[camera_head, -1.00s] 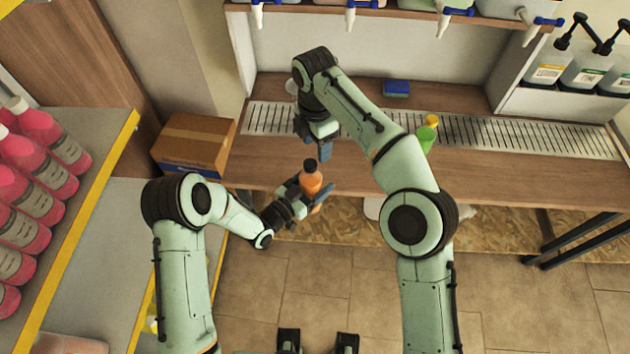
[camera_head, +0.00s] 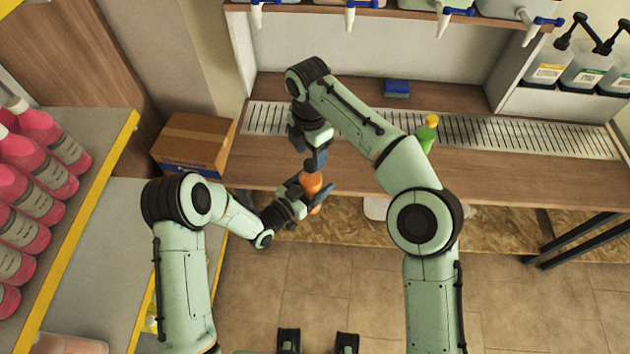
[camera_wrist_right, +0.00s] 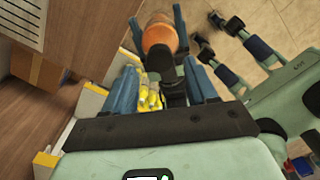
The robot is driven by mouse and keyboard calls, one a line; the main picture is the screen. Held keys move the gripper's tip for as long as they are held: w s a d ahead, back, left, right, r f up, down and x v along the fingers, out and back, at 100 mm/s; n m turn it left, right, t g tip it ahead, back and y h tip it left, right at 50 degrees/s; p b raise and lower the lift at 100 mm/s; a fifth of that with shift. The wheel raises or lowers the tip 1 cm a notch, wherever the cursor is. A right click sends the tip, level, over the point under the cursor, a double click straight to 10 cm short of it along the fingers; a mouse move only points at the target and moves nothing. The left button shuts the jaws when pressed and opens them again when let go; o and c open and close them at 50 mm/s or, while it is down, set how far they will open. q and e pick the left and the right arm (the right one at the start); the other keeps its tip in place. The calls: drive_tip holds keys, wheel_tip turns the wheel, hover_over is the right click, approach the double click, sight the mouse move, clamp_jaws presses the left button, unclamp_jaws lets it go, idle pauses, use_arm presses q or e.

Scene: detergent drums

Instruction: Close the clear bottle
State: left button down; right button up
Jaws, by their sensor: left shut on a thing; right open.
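The clear bottle (camera_head: 311,184) holds orange liquid and is upright in my left gripper (camera_head: 316,192), which is shut on it in front of the bench edge. In the right wrist view the orange body (camera_wrist_right: 158,38) shows between the left gripper's blue fingers. A black cap (camera_wrist_right: 174,66) is at the bottle's top; whether it is seated or loose, I cannot tell. My right gripper (camera_head: 317,162) points down just above the bottle, hiding the cap in the head view. In the wrist view its open fingers (camera_wrist_right: 161,86) are on either side of the cap, with visible gaps.
A wooden bench (camera_head: 500,178) with a slotted drain grate (camera_head: 500,136) lies behind the bottle. A green bottle with a yellow top (camera_head: 428,131) and a blue sponge (camera_head: 396,88) stand there. A cardboard box (camera_head: 195,142) is at left, beside a shelf of pink bottles (camera_head: 38,130).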

sight(310, 164)
drive_tip(key=shift+f, duration=1.7)
clamp_jaws()
drive_tip(key=m, duration=2.7)
drive_tip(key=shift+m, duration=0.3)
drive_tip(key=shift+o, duration=0.6)
unclamp_jaws()
